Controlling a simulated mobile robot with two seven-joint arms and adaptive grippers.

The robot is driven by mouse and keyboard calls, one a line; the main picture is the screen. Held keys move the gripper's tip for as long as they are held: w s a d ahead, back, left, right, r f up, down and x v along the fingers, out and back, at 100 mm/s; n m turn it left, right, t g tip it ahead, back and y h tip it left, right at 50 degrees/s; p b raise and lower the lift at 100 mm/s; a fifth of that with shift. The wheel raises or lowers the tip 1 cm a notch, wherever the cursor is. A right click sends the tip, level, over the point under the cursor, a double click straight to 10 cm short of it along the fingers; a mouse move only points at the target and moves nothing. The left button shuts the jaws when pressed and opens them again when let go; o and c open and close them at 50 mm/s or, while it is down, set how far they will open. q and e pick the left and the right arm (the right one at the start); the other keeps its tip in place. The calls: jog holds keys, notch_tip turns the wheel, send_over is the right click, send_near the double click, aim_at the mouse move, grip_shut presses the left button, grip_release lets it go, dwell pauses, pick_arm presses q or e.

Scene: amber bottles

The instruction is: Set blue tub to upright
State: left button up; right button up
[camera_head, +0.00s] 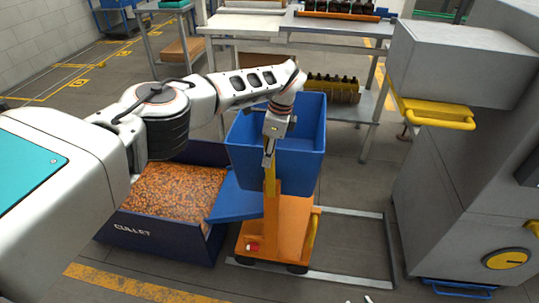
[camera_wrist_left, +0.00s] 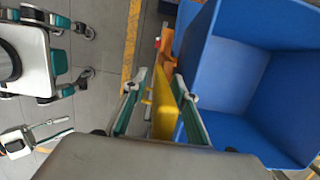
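The blue tub (camera_head: 303,140) sits on the orange cart (camera_head: 290,225), its open top facing up. It looks near level; I cannot tell a slight tilt. Its empty-looking inside fills the right of the left wrist view (camera_wrist_left: 230,75). A yellow lever (camera_head: 270,183) stands on the cart in front of the tub. My left gripper (camera_head: 269,158) is at the lever's upper end. In the left wrist view its fingers (camera_wrist_left: 158,88) are apart, one on each side of the yellow lever (camera_wrist_left: 164,105), with no clear grip. My right gripper (camera_head: 358,300) shows only parted fingertips at the bottom edge.
A dark blue cullet bin (camera_head: 150,238) full of orange pieces (camera_head: 175,193) stands left of the cart, with a blue chute (camera_head: 238,203) between. A grey machine (camera_head: 455,190) stands at right. Tables (camera_head: 330,28) are behind. A metal floor frame (camera_head: 345,280) extends right of the cart.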

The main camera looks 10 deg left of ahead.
pick_arm(q)
notch_tip(320, 180, up, 12)
jog(key=d, duration=0.2)
jog(key=shift+d+f, duration=0.15)
jog(key=shift+f, duration=0.05)
